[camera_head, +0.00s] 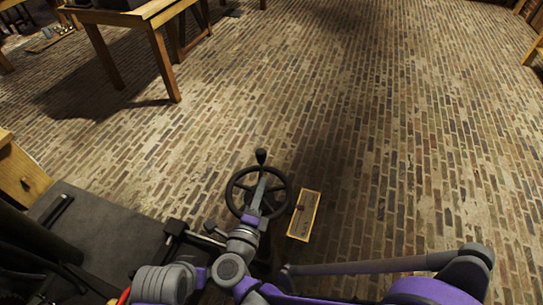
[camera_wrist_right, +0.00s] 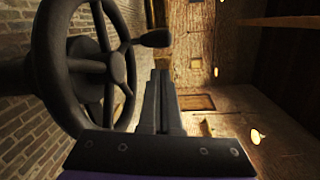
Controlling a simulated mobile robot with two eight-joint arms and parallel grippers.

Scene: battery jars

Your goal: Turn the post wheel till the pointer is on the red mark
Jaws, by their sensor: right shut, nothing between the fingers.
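The dark spoked post wheel (camera_head: 232,191) stands low in the middle of the head view, with a handle knob (camera_head: 261,156) at its far side. My right gripper (camera_head: 262,172) reaches over the wheel, its tips near the knob. In the wrist view the wheel (camera_wrist_right: 42,65) fills the left side, and the knob (camera_wrist_right: 153,38) sticks out just beyond the shut, empty fingertips (camera_wrist_right: 160,72). The fingers lie beside the rim; contact cannot be told. I cannot make out the pointer or the red mark. My left gripper is not in view.
A yellow-framed plate (camera_head: 305,217) with small, unreadable markings sits right of the wheel. A dark bench top (camera_head: 100,235) lies at lower left, and a wooden table (camera_head: 150,22) stands at upper left. The brick floor (camera_head: 400,130) to the right is clear.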

